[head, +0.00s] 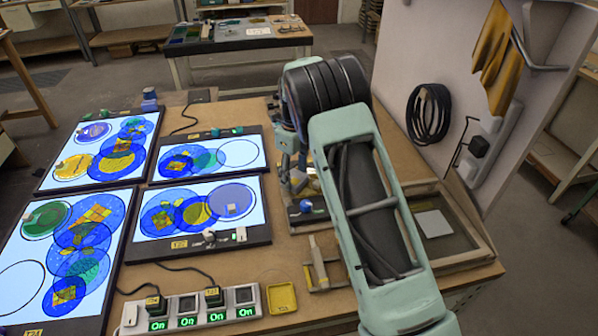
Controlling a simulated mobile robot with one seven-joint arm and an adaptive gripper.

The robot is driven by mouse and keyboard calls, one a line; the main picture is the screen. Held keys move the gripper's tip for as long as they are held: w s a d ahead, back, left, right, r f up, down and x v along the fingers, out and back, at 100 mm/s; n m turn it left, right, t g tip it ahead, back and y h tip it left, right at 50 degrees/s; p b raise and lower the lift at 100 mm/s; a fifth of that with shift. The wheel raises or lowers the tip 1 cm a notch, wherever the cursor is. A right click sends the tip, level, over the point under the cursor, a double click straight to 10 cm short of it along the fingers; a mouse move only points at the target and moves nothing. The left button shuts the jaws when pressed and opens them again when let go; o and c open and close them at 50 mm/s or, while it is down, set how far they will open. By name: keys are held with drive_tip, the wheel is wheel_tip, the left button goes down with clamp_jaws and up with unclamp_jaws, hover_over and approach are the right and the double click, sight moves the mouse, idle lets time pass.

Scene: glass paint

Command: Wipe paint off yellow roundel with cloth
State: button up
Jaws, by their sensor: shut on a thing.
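A yellow roundel (73,167) lies at the lower left of the far left light panel (52,185), with a small pale object at its left side. Another yellow disc (199,212) shows among blue ones on the front middle panel. My gripper (299,183) is low over the bench, right of the middle panels and partly hidden by my arm. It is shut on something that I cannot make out. A yellow cloth-like piece (495,55) hangs on the wall at the upper right. I see no other clear cloth.
Several light panels with coloured discs fill the bench's left side. A switch strip (195,309) with green "On" labels, a yellow dish (282,298) and a brush-like tool (318,262) stand in front. A wooden-framed tray (455,245) is at the right. Coiled cable (428,115) hangs on the wall.

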drive_tip(key=shift+s+a, duration=0.25)
drive_tip(key=shift+s, duration=0.15)
drive_tip(key=shift+w+d+p, duration=0.25)
drive_tip(key=shift+w+d, duration=0.45)
drive_tip(key=shift+w, duration=0.3)
drive_tip(key=shift+w+d+p, duration=0.25)
drive_tip(key=shift+w+d, duration=0.5)
drive_tip(key=shift+w, duration=0.3)
drive_tip(key=shift+w+d+p, duration=0.25)
drive_tip(key=shift+w+d, duration=0.45)
drive_tip(key=shift+w, duration=0.3)
drive_tip(key=shift+a, duration=1.4)
drive_tip(key=shift+s+a+f+b, duration=0.1)
drive_tip(key=shift+s+a+b, duration=0.05)
drive_tip(key=shift+s+a, duration=0.4)
drive_tip(key=shift+s+a+r+b, duration=0.1)
drive_tip(key=shift+s+a, duration=0.2)
drive_tip(key=shift+s, duration=0.4)
drive_tip(key=shift+s+a+f+b, duration=0.1)
drive_tip(key=shift+s+a+b, duration=0.05)
drive_tip(key=shift+s+a, duration=0.4)
drive_tip(key=shift+w+d+p, duration=0.25)
drive_tip(key=shift+w+d, duration=0.45)
drive_tip(key=shift+w, duration=0.2)
drive_tip(key=shift+w+d+p, duration=0.25)
drive_tip(key=shift+w+d, duration=0.45)
drive_tip(key=shift+w, duration=0.15)
drive_tip(key=shift+r, duration=0.2)
drive_tip(key=shift+r+p, duration=1.45)
drive_tip(key=shift+r, duration=1)
